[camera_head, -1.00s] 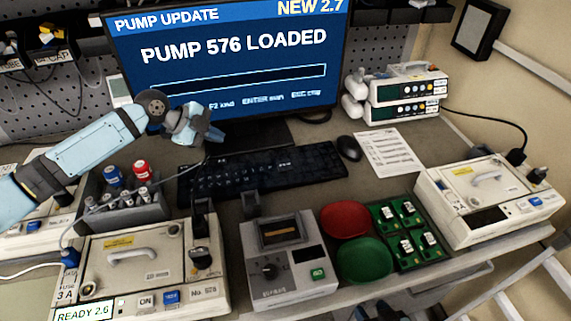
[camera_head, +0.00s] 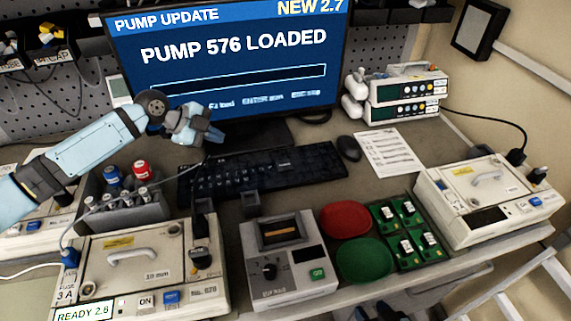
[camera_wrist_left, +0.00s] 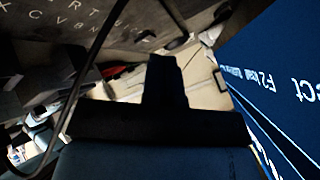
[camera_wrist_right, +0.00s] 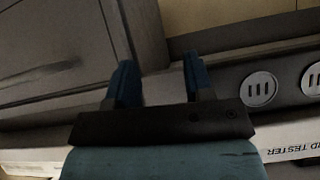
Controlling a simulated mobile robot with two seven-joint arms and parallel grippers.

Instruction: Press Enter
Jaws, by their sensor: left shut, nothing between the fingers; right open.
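The black keyboard (camera_head: 265,170) lies on the bench below the monitor (camera_head: 228,62). The screen reads "PUMP UPDATE", "NEW 2.7" and "PUMP 576 LOADED" above an empty bar, with small hints underneath that mention ENTER. My left gripper (camera_head: 212,136) is shut and empty, raised above the keyboard's left part in front of the screen. In the left wrist view the shut fingers (camera_wrist_left: 165,80) point past some keyboard letters (camera_wrist_left: 75,25). The Enter key cannot be made out. My right gripper (camera_wrist_right: 158,82) is open and empty in the right wrist view, near a grey cabinet front.
A mouse (camera_head: 348,148) and a paper sheet (camera_head: 389,153) lie right of the keyboard. A grey holder with bottles (camera_head: 125,212) stands below my left arm.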

